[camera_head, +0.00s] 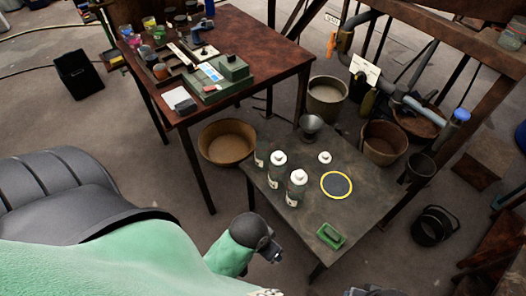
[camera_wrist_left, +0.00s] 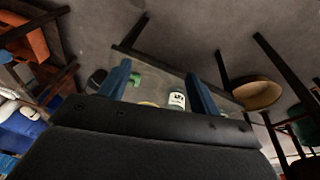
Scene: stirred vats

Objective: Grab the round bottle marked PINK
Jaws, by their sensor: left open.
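Two tall bottles with white caps, one at the back (camera_head: 278,168) and one in front (camera_head: 297,188), stand upright on the low grey table (camera_head: 304,222). Their labels are too small to read, so I cannot tell which is marked PINK. A clear vessel (camera_head: 260,155) stands beside them, and a white cap-like item (camera_head: 324,157) is behind. My left gripper (camera_head: 275,255) is at the table's near left edge, short of the bottles. In the left wrist view its two blue fingers (camera_wrist_left: 158,70) are apart and empty, with a white-labelled bottle (camera_wrist_left: 177,99) showing beyond them.
A yellow-rimmed dark disc (camera_head: 336,185) and a green tray (camera_head: 331,236) lie on the low table. A metal funnel-like cup (camera_head: 311,127) stands at its back. Tubs (camera_head: 227,142) and pipes surround it. A brown table (camera_head: 255,38) stands behind left.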

